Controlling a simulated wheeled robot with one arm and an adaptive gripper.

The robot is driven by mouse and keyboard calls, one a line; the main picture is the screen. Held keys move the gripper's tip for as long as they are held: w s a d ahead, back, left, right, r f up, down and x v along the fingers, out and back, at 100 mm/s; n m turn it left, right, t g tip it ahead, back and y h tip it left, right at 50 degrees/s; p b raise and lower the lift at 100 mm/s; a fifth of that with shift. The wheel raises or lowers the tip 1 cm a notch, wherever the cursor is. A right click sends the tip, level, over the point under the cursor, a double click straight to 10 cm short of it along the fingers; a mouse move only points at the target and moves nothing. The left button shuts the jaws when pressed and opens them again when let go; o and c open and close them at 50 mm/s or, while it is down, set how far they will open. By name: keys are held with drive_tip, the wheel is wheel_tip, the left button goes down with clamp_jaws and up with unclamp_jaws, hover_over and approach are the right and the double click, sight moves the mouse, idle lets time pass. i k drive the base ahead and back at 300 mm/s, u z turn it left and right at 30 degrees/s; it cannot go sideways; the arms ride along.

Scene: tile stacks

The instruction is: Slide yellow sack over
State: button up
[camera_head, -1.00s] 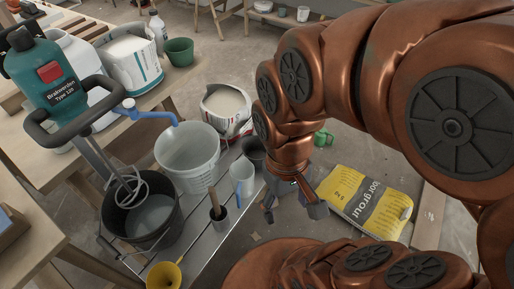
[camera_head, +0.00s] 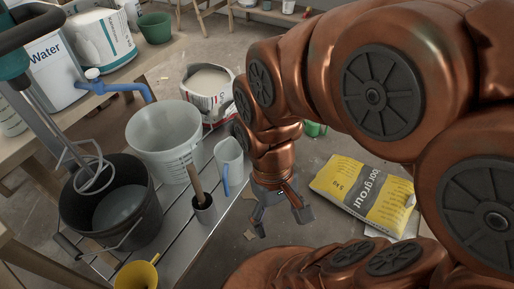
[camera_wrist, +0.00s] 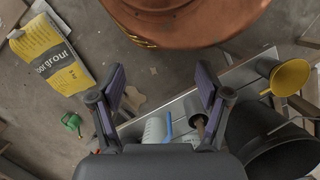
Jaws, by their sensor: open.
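The yellow sack (camera_head: 357,194), yellow and grey with "floor grout" lettering, lies flat on the floor to the right of my gripper in the head view. In the wrist view the sack (camera_wrist: 52,55) lies at the upper left, apart from my fingers. My gripper (camera_head: 281,222) is open and empty, with its fingers pointing down beside the right edge of the low bench. In the wrist view my gripper (camera_wrist: 160,100) shows its two fingers spread wide with nothing between them.
The slatted bench (camera_head: 205,240) holds a white bucket (camera_head: 165,150), a black bucket (camera_head: 112,205), a clear jug (camera_head: 229,160) and a yellow funnel (camera_head: 137,275). A green can (camera_wrist: 72,122) stands on the floor near the sack. Bare floor lies between gripper and sack.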

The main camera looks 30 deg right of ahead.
sight(384, 201)
drive_tip(key=z, duration=2.2)
drive_tip(key=k, duration=0.6)
drive_tip(key=u, duration=0.5)
drive_tip(key=i, duration=1.6)
drive_tip(key=u, duration=0.4)
